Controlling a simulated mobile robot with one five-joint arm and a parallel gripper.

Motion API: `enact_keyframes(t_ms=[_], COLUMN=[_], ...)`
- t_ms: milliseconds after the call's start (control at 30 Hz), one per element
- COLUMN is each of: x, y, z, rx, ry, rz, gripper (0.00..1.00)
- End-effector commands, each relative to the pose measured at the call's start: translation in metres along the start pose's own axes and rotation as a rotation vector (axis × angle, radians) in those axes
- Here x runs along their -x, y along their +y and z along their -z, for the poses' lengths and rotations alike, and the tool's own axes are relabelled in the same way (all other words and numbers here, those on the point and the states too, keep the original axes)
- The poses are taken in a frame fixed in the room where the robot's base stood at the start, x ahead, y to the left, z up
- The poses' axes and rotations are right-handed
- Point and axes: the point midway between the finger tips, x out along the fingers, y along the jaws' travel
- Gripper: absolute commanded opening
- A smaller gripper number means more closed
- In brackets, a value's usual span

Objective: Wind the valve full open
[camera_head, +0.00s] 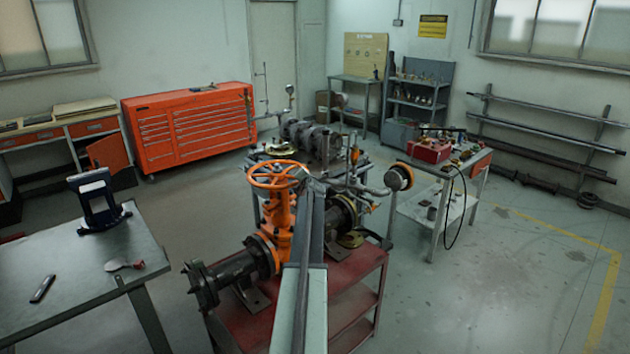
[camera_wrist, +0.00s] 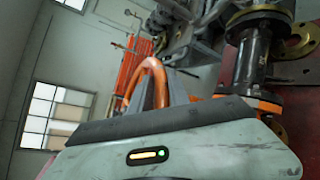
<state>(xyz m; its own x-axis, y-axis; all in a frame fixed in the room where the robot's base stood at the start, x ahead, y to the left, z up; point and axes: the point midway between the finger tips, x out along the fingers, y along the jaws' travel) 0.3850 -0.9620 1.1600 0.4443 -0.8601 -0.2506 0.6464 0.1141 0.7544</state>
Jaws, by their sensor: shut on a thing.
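The orange gate valve (camera_head: 280,214) stands on a dark pipe run. Its orange handwheel (camera_head: 274,172) lies about level on top. My gripper (camera_head: 305,180) is at the right side of the wheel rim, with my arm reaching up to it from below. In the wrist view my gripper (camera_wrist: 156,88) shows two grey fingers, with the orange handwheel (camera_wrist: 152,68) rim passing between them. The gripper is shut on the rim. The exact contact is partly hidden by the gripper body. The valve stem is not clear.
The pipe run sits on a red bench (camera_head: 345,292). A pipe with a round gauge (camera_head: 399,177) stands right of the valve. A grey table (camera_head: 85,265) is at the left, a red tool chest (camera_head: 190,125) behind. Floor at the right is clear.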

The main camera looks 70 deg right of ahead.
Motion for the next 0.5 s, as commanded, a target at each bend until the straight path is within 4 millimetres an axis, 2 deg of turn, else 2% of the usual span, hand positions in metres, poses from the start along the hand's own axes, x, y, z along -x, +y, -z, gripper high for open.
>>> enact_keyframes(t_ms=[33,433,467,500], x=[-0.0041,-0.0044,-0.0043,-0.0042], y=[0.0056,0.0011,0.0010,0.0006], z=[0.0049,-0.0012,-0.0013,-0.0017], rx=[0.000,-0.001,-0.001,-0.001], ry=[0.009,0.005,0.005,0.005], rz=[-0.007,-0.004,-0.004,-0.004], gripper=[0.00,0.00,0.27,0.38])
